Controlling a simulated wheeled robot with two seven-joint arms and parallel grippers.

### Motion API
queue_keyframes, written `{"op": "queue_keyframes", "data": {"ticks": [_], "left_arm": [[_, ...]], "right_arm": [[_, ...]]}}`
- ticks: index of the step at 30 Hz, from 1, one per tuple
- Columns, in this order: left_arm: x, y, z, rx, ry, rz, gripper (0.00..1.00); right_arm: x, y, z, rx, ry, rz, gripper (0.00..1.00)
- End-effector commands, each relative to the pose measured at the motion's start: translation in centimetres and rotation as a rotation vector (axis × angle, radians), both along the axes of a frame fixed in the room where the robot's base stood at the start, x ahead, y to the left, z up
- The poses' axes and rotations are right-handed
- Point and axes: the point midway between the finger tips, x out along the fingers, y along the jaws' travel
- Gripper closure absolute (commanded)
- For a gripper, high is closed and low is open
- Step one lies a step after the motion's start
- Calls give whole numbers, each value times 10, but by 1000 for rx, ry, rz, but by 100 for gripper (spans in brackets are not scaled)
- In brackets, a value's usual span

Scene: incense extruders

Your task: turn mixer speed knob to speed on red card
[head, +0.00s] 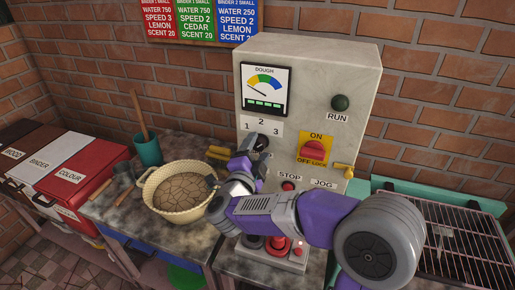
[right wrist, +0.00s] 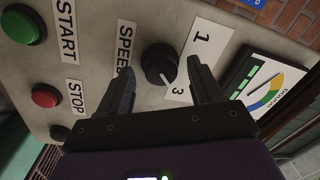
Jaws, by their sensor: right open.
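The mixer speed knob (right wrist: 159,62) is black and round, on the pale control panel, with a number plate (right wrist: 187,62) beside it. In the right wrist view a light mark on the knob points toward the 3 end of the plate. My right gripper (right wrist: 161,66) is open, its fingers on either side of the knob; I cannot tell whether they touch it. In the head view my right gripper (head: 248,147) partly covers the knob (head: 262,143). The red card (head: 160,19) on the wall reads speed 3. My left gripper is not in view.
A basin (head: 165,203) stands left on the table. Green and blue cards hang beside the red one.

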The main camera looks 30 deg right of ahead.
Motion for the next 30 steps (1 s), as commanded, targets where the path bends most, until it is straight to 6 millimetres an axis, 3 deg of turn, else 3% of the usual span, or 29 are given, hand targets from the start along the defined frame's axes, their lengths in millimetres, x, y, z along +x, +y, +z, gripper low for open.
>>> {"op": "queue_keyframes", "data": {"ticks": [12, 30], "left_arm": [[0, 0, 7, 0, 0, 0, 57], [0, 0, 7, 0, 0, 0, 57]], "right_arm": [[-42, 47, -2, -1, -1, 3, 35], [-46, 50, -3, -1, -2, 1, 35]]}}
